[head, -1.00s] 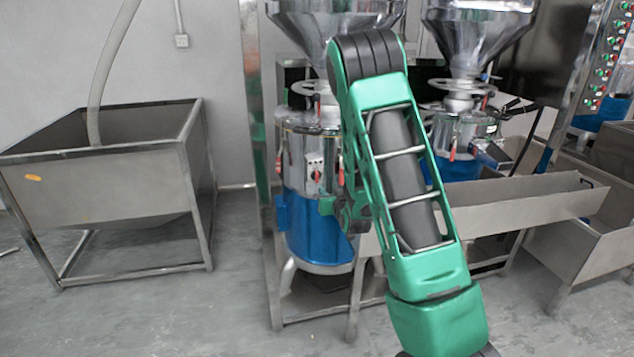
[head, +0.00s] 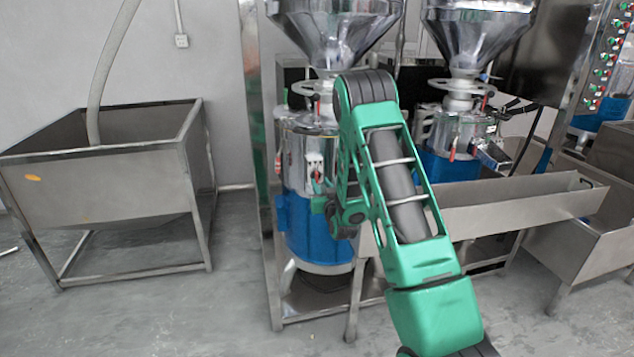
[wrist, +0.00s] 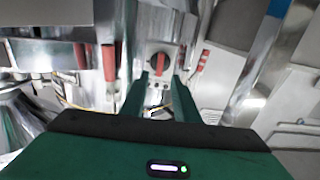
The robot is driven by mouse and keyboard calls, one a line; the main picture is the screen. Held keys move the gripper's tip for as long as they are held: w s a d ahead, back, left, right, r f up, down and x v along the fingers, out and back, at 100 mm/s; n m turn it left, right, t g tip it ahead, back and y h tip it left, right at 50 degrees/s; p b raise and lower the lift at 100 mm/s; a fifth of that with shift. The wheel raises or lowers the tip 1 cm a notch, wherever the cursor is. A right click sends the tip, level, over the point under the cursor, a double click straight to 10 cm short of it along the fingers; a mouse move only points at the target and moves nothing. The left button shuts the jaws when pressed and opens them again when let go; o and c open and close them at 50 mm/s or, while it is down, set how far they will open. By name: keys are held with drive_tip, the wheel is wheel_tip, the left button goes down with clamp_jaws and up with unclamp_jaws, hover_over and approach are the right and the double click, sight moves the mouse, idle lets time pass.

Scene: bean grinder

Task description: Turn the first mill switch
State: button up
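The first mill (head: 318,235) is the nearer steel machine with a blue lower body. Its switch (head: 316,172) is a small red knob on a pale plate on the mill's front. In the wrist view the switch (wrist: 160,62) is a red bar on a dark round base, standing about upright. My gripper (wrist: 161,77) is open, its two green fingers apart, with the switch just beyond and between the tips. I cannot tell whether they touch it. In the head view my arm hides most of the gripper.
Red-handled levers (wrist: 109,62) and (wrist: 203,62) flank the switch. A steel trough (head: 520,208) extends right of the mill, and a second mill (head: 460,130) stands behind it. A steel bin (head: 100,190) is at left. Floor between bin and mill is clear.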

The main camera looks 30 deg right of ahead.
sight(317, 176)
drive_tip(key=shift+x, duration=2.3)
clamp_jaws()
